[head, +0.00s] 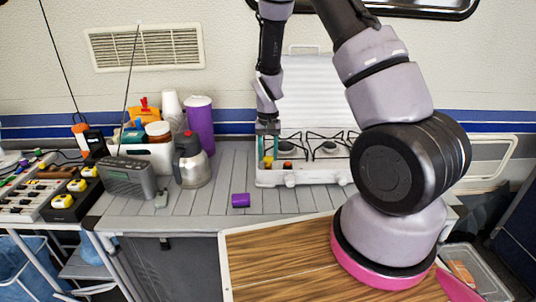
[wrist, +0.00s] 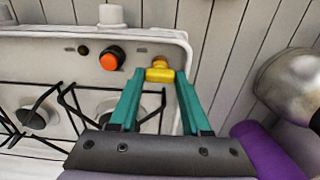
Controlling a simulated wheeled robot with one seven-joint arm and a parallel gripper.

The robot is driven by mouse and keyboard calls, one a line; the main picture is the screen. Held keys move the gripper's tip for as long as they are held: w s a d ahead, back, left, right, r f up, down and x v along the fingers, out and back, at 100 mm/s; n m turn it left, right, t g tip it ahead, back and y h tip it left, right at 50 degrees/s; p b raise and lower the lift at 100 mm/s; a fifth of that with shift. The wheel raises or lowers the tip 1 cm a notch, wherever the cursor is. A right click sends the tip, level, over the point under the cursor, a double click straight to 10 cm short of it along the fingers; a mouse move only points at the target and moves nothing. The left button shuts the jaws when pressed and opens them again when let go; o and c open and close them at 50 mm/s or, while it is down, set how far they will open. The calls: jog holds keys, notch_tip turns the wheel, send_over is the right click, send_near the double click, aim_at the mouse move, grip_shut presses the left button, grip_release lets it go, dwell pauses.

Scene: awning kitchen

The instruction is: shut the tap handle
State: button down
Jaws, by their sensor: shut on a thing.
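The tap handle is a small yellow piece (wrist: 158,74) at the corner of the white stove (wrist: 40,45). In the head view the yellow handle (head: 268,161) shows at the stove's front left. My gripper (wrist: 160,75) has its teal fingers on either side of the handle and is shut on it. In the head view my gripper (head: 267,150) reaches down at the stove's left end. The fingers partly cover the handle there, and its exact turn is hard to tell.
An orange-faced knob (wrist: 109,60) sits beside the handle. Pan supports stand behind on the stove. A silver kettle (head: 192,162), a purple cup (head: 200,122) and a radio (head: 130,178) are to the left.

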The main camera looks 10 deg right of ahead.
jog(key=c, duration=0.6)
grip_release()
jog(key=shift+c, duration=0.2)
jog(key=shift+r, duration=0.1)
notch_tip(320, 180, up, 11)
